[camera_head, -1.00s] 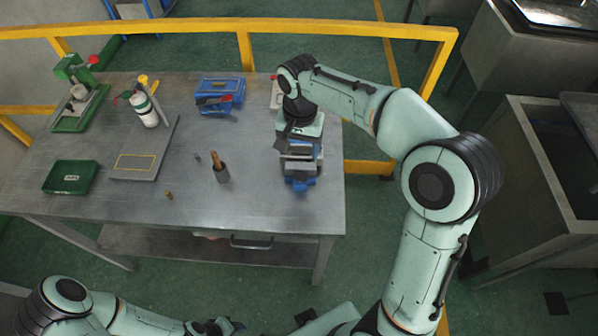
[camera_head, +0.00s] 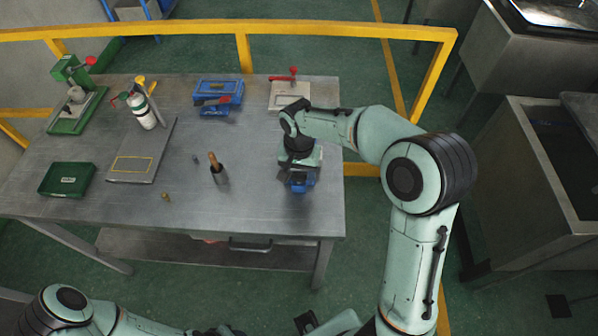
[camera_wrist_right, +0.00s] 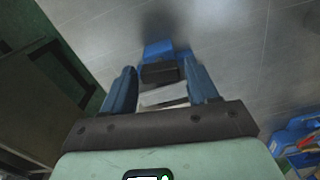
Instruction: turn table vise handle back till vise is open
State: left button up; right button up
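The blue table vise (camera_head: 300,184) stands near the right front of the metal table, mostly hidden under my right wrist in the head view. The right wrist view shows its blue end (camera_wrist_right: 158,50), a dark block and pale metal parts. My right gripper (camera_wrist_right: 160,72) points down over the vise, with its two fingers apart on either side of it. I see no clear grip, and contact cannot be told. The vise handle and the jaw gap cannot be made out. My left arm is low at the left of the head view; its gripper is barely visible at the bottom edge.
The metal table (camera_head: 120,203) also holds a green tray (camera_head: 68,178), a grey plate (camera_head: 133,165), a wooden-handled tool (camera_head: 214,165), a blue box (camera_head: 218,91) and a red-handled clamp (camera_head: 290,82). A yellow rail (camera_head: 245,52) runs behind. The table centre is mostly clear.

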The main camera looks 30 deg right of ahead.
aim_at(299, 176)
jog(key=c, duration=0.7)
jog(key=shift+n, duration=1.1)
jog(key=o, duration=1.1)
jog(key=shift+c, duration=0.2)
pick_arm(q)
jog(key=shift+w+r+p, duration=0.8)
jog(key=shift+r+p, duration=0.05)
jog(key=shift+r, duration=0.25)
pick_arm(e)
notch_tip(299, 176, up, 14)
jog(key=shift+f, duration=0.25)
